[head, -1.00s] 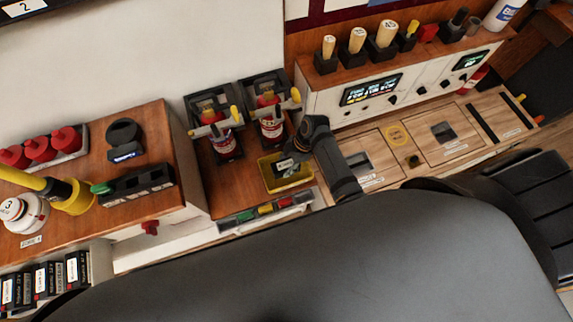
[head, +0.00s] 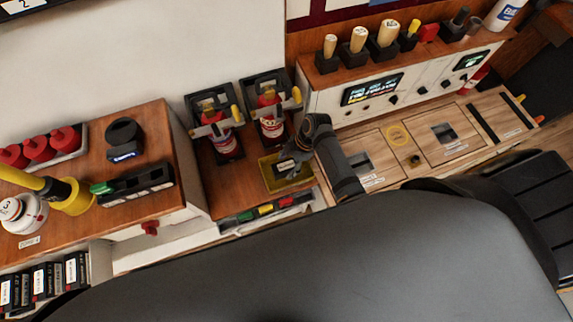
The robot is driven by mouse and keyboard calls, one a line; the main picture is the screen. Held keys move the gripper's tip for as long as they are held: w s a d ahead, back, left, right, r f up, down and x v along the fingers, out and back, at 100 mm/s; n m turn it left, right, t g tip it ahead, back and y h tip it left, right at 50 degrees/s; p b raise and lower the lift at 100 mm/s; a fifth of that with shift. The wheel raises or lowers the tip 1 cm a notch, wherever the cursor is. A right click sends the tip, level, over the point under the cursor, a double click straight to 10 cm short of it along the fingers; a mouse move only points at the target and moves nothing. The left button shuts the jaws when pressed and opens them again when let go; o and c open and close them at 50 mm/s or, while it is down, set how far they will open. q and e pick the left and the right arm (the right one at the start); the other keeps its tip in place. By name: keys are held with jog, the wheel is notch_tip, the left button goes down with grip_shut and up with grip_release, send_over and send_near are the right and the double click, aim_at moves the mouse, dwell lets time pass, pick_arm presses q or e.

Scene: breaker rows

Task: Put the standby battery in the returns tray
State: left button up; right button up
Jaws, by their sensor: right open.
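The gripper hides the tray's upper right part. My left gripper is not in view.
Two red bottles in dark holders (head: 270,125) stand just behind the tray. A strip of coloured pieces (head: 265,209) lies along the shelf front. A higher wooden cabinet (head: 90,205) rises on the left, and a white control panel (head: 400,85) stands on the right.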

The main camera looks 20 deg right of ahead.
jog(key=v, duration=1.1)
